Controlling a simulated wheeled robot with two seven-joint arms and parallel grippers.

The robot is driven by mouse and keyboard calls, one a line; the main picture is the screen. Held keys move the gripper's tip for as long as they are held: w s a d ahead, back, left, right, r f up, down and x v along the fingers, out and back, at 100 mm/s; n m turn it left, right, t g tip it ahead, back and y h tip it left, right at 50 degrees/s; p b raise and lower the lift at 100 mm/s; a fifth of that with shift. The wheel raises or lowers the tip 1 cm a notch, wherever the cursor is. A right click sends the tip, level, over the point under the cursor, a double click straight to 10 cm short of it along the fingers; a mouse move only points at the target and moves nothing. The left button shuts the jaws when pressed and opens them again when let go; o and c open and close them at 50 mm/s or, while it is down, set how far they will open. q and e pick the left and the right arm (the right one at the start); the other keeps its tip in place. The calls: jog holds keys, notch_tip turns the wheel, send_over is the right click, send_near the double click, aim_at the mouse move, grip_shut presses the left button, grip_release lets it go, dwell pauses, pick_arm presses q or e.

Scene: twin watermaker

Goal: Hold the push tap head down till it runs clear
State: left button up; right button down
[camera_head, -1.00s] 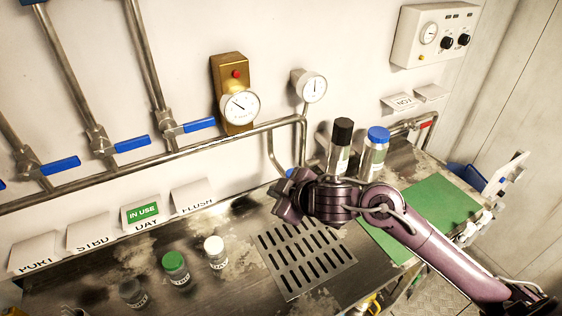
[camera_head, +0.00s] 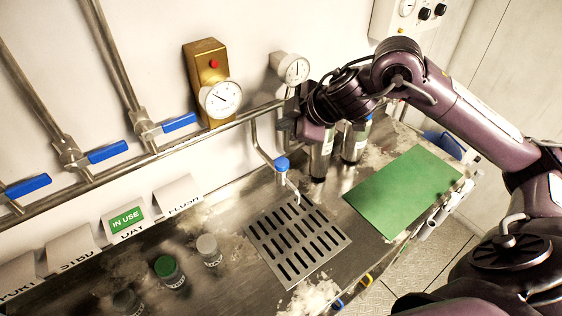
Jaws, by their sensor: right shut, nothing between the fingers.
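The push tap's blue head (camera_head: 282,164) stands at the end of a bent pipe at the back of the steel bench. Its short spout (camera_head: 294,188) hangs over the slotted drain grate (camera_head: 297,238). I cannot make out any water from the spout. My right gripper (camera_head: 288,124) is shut and empty. It appears above the blue head, apart from it in the picture, in front of the wall pipe. Its fingertips are partly hidden by the wrist. My left gripper is out of view.
Two bottles (camera_head: 355,142) stand close behind my right arm, partly hidden. A green mat (camera_head: 403,190) lies to the right. Small capped jars (camera_head: 168,271) stand front left. Gauges (camera_head: 220,98) and blue-handled valves (camera_head: 107,152) line the wall. The grate is clear.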

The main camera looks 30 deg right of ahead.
jog(key=b, duration=0.7)
send_over(286, 164)
notch_tip(286, 164, down, 8)
jog(key=shift+r, duration=0.2)
jog(key=shift+f+b, duration=0.4)
jog(key=shift+f, duration=0.05)
jog(key=shift+f, duration=0.15)
dwell(0.9)
jog(key=shift+f, duration=0.25)
jog(key=shift+a+f+b, duration=0.1)
jog(key=shift+f+b, duration=0.45)
dwell(1.7)
jog(key=shift+r, duration=0.15)
dwell(1.6)
jog(key=shift+r+p, duration=0.8)
jog(key=shift+p, duration=0.2)
